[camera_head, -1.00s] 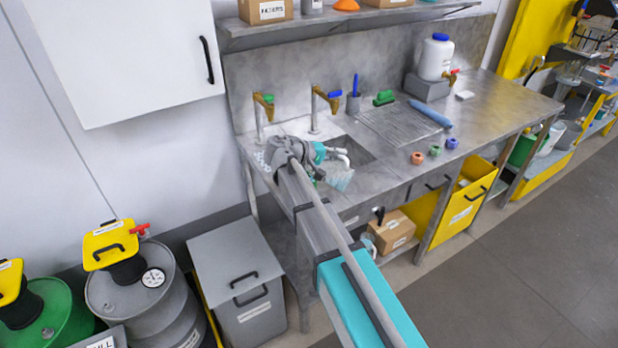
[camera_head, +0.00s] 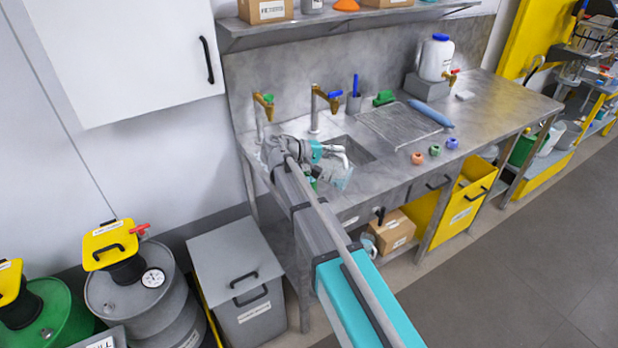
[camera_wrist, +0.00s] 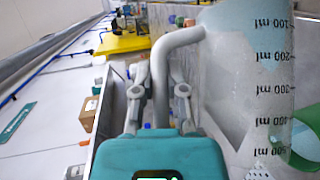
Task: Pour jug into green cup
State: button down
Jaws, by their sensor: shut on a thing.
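The clear measuring jug (camera_wrist: 248,75) fills the right of the wrist view, with millilitre marks that read upside down there. My gripper (camera_wrist: 160,85) is shut on its grey handle (camera_wrist: 172,48). In the head view my gripper (camera_head: 343,158) holds the jug (camera_head: 340,178) over the front of the sink area. The jug's tilt is hard to tell. The small green cup (camera_head: 435,150) stands on the counter near its front edge, right of the jug and apart from it. What is inside the cup cannot be seen.
An orange cup (camera_head: 418,158) and a blue cup (camera_head: 452,143) flank the green one closely. Two taps (camera_head: 318,105) stand behind the sink (camera_head: 355,148). A drain mat (camera_head: 400,123), a blue roll (camera_head: 430,113) and a white canister (camera_head: 436,58) are farther back. The counter's right part is mostly clear.

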aim_at(347, 168)
jog(key=shift+w+a+r, duration=0.15)
jog(key=shift+a, duration=0.1)
dwell(0.3)
jog(key=d+f, duration=0.1)
jog(key=s+d+m+y, duration=0.1)
jog(key=s+d+f+y, duration=0.1)
jog(key=d, duration=0.1)
jog(key=shift+s+f+p, duration=0.1)
jog(key=shift+f+p, duration=0.2)
jog(key=shift+f+m, duration=0.1)
jog(key=shift+m, duration=0.2)
jog(key=shift+f, duration=0.1)
